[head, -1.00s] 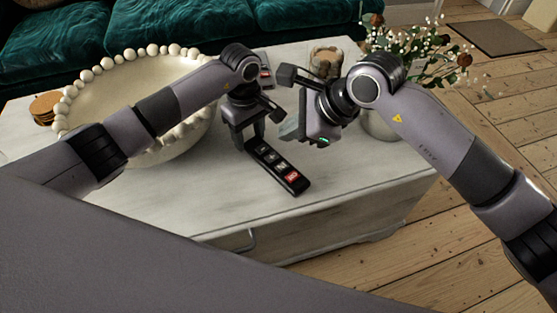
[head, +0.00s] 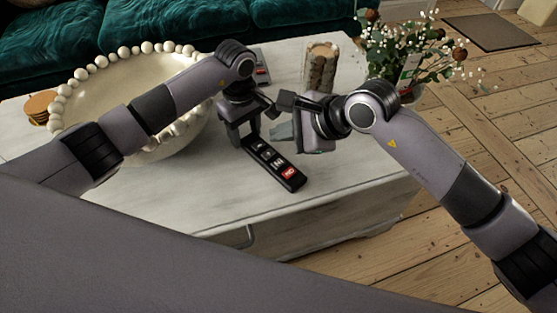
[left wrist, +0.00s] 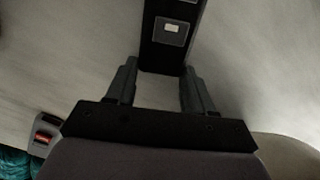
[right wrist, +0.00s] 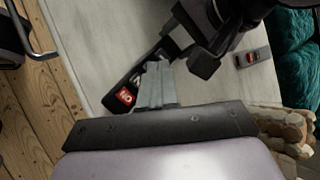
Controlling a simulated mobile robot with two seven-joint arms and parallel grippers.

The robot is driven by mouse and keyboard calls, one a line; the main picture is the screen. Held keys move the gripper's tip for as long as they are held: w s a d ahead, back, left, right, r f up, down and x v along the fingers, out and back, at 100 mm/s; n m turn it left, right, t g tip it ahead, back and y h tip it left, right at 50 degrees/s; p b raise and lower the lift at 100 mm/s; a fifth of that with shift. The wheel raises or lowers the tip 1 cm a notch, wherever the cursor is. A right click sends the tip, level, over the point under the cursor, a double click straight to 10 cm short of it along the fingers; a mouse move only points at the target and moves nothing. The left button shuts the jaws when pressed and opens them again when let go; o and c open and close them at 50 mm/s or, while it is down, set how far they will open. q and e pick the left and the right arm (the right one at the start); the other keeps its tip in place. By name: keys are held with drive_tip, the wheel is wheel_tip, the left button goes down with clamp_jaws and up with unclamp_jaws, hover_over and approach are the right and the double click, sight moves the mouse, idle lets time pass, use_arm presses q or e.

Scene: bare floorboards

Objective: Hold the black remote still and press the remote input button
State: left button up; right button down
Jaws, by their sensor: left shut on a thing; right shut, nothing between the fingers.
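The black remote (head: 277,167) lies on the white table with its row of square buttons up. A red button (head: 289,173) is at its near end; it also shows in the right wrist view (right wrist: 124,96). My left gripper (head: 244,143) is shut on the remote's far end, one finger on each side, as the left wrist view (left wrist: 158,88) shows. My right gripper (head: 281,131) is shut and empty, beside the remote on its right. In the right wrist view its closed fingers (right wrist: 157,85) overlap part of the remote; I cannot tell whether they touch it.
A grey device with a red button (head: 262,70) lies farther back. A beaded bowl (head: 110,75) stands left, behind my left arm. A wooden holder (head: 321,66) and a flower vase (head: 408,92) are at the back right. The table front is clear.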

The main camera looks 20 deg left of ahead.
sight(268, 160)
drive_tip(key=shift+f, duration=2.85)
drive_tip(key=shift+f, duration=0.15)
drive_tip(key=shift+f, duration=0.25)
drive_tip(key=shift+f, duration=0.45)
idle(0.5)
drive_tip(key=shift+r, duration=0.85)
drive_tip(key=shift+r, duration=2.55)
idle(0.4)
